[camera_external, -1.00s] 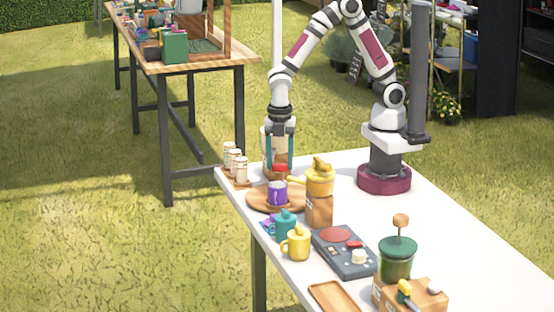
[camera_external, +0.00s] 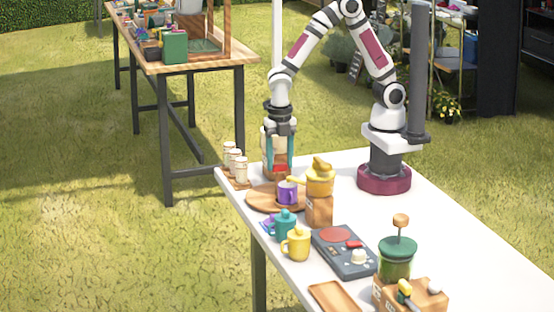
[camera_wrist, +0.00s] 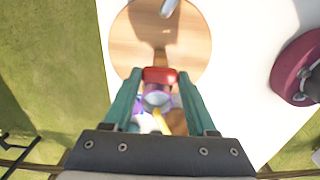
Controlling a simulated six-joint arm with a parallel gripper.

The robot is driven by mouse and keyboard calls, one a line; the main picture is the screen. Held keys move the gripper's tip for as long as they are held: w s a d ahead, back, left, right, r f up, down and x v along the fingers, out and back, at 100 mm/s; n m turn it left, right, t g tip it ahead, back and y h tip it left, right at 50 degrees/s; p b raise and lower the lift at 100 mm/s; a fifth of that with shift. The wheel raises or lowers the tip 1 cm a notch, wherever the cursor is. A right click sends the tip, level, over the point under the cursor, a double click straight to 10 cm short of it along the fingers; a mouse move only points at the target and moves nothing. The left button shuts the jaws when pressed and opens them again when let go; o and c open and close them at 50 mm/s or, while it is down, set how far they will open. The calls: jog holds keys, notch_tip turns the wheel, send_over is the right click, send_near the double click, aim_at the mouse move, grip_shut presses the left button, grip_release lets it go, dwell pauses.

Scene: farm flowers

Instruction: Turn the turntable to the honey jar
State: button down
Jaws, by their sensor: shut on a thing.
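The turntable (camera_external: 262,202) is a round wooden disc near the table's far left end; its top also shows in the wrist view (camera_wrist: 135,40). A purple mug (camera_external: 287,193) is at the turntable, and it shows below the red piece in the wrist view (camera_wrist: 157,98). My gripper (camera_external: 280,166) points down over the turntable, its teal fingers shut on a red piece (camera_wrist: 160,76) at the disc's near edge in the wrist view. I cannot tell for sure which container is the honey jar; a yellow-topped pot (camera_external: 320,182) stands right of the turntable.
Several small white jars (camera_external: 240,170) stand left of the turntable. The table (camera_external: 460,240) is clear to the right.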

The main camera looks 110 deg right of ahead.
dwell(0.7)
jog(key=shift+c, duration=1)
grip_release()
notch_tip(320, 180, up, 16)
jog(key=s+a+f+m+y, duration=0.1)
jog(key=s+f+m, duration=0.1)
jog(key=s+m, duration=0.8)
jog(key=s+a+f+m, duration=0.2)
jog(key=s+m, duration=0.8)
jog(key=m, duration=0.3)
jog(key=shift+s+a+y, duration=0.25)
jog(key=shift+s+y, duration=0.1)
jog(key=shift+y, duration=0.05)
